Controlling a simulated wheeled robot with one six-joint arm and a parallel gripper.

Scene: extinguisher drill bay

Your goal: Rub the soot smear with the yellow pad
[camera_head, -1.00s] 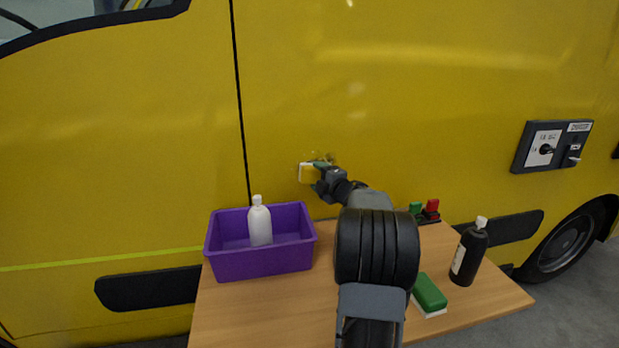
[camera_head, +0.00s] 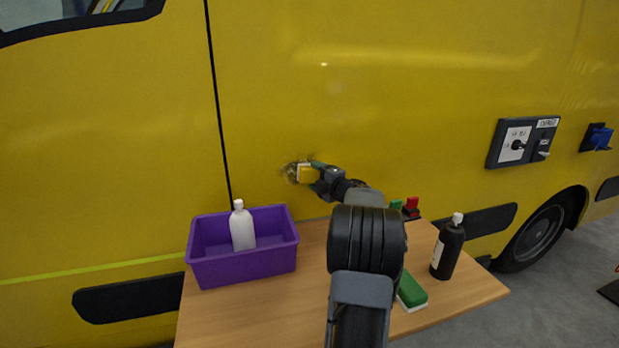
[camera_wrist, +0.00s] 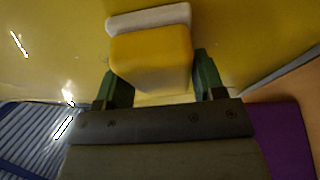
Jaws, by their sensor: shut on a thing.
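The yellow pad (camera_wrist: 150,55) has a yellow block and a pale face. My gripper (camera_wrist: 152,88) is shut on it, with a green finger on each side. In the head view my gripper (camera_head: 313,172) holds the pad (camera_head: 305,174) up at the yellow van panel, and the pale face looks to be against it. The dark soot smear (camera_head: 290,170) shows around the pad, mostly at its left. The pad hides part of the smear. The wrist view does not show the smear clearly.
A wooden table (camera_head: 300,310) stands below. On it are a purple bin (camera_head: 245,266) with a white bottle (camera_head: 242,228), a green sponge (camera_head: 411,290), a black bottle (camera_head: 448,248) and small red and green blocks (camera_head: 411,205). A control panel (camera_head: 523,143) is at right.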

